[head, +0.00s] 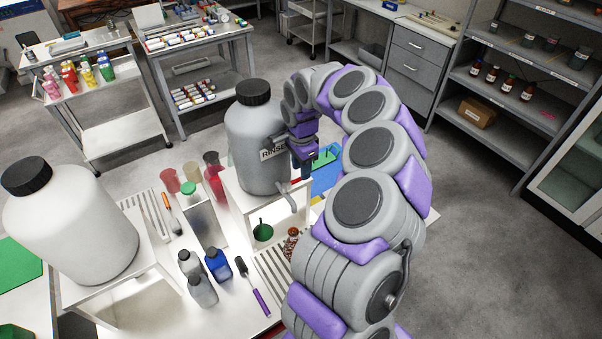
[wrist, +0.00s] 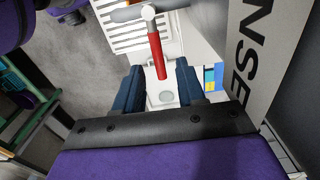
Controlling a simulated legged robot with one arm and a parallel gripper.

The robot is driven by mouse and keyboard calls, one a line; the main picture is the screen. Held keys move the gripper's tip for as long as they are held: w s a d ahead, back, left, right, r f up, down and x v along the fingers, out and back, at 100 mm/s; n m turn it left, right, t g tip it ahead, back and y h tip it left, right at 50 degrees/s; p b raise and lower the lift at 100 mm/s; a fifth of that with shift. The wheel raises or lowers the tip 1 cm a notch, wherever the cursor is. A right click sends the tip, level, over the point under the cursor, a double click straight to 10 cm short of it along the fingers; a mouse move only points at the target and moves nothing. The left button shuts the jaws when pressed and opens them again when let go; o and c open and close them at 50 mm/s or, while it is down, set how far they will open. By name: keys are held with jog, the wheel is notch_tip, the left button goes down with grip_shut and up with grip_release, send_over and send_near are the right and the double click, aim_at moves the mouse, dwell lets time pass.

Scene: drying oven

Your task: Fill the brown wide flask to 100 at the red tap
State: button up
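My gripper (head: 303,158) is beside the grey canister (head: 262,150) with the black cap and a "RINSE" label. In the wrist view my gripper (wrist: 160,78) is open, its dark blue fingers apart. A red tap handle (wrist: 156,52) extends down from a grey pipe, its end in the gap between the fingertips. I cannot tell whether they touch. A small brown item (head: 291,243) stands on the table below the canister's grey spout (head: 286,196). It is too small to tell whether it is the brown wide flask.
The canister sits on a white stand (head: 232,205). A green funnel (head: 262,233), dark and blue bottles (head: 218,264) and a purple-handled brush (head: 252,287) are close by. Amber bottles (head: 491,74) are on the right shelf. Grey floor is clear at right.

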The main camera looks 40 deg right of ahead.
aim_at(296, 181)
jog(key=shift+f, duration=1.25)
jog(key=shift+c, duration=0.2)
grip_shut()
